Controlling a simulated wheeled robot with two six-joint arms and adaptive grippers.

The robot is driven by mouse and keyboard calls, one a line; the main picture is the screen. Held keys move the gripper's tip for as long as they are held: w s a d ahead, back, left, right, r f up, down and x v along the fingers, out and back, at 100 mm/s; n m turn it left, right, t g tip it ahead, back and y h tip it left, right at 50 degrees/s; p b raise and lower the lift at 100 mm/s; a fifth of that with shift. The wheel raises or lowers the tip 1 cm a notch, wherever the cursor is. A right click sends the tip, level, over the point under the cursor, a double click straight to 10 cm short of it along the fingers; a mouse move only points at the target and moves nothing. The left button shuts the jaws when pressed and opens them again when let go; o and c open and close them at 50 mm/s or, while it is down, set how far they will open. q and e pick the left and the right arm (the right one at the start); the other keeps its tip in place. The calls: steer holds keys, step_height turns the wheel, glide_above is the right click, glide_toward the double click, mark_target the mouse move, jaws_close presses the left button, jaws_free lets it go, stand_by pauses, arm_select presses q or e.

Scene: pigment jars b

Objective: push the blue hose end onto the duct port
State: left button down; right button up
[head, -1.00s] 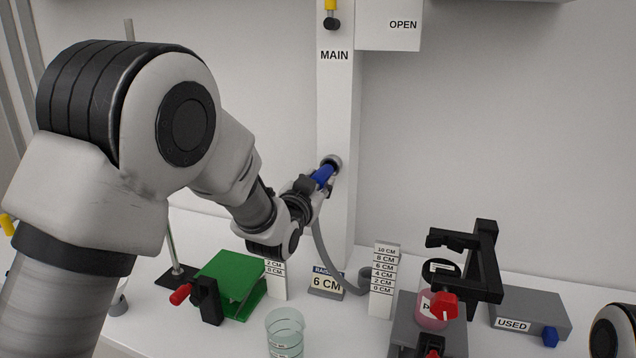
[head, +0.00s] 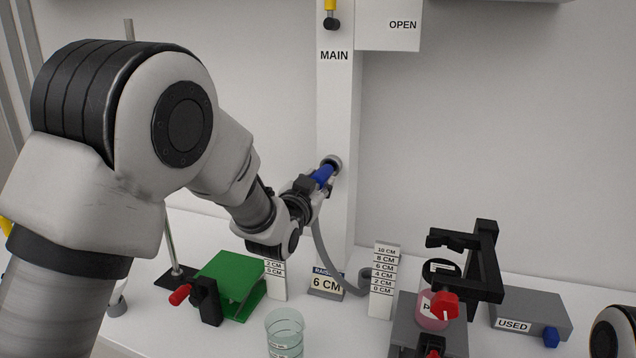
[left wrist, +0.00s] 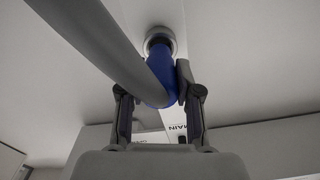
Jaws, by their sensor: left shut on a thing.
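The blue hose end (head: 321,175) is held in my left gripper (head: 311,186), in front of the white column marked MAIN. It also shows in the left wrist view (left wrist: 160,77), between the fingers of my left gripper (left wrist: 158,98). The round duct port (head: 333,162) is on the column; its pale ring shows in the left wrist view (left wrist: 160,38). The tip of the blue end meets the dark opening of the port; how deep it sits I cannot tell. The grey hose (head: 321,245) hangs from the blue end down to the table. My right gripper is not clearly in view.
A black clamp stand (head: 485,262) with a pink jar (head: 432,312) and a grey USED box (head: 530,312) are at the right.

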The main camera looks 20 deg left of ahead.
arm_select(q)
steer(key=shift+w, duration=1.45)
steer(key=c, duration=0.7)
jaws_free()
steer(key=s, duration=1.2)
steer(key=shift+a+f, duration=0.1)
steer(key=shift+a, duration=0.1)
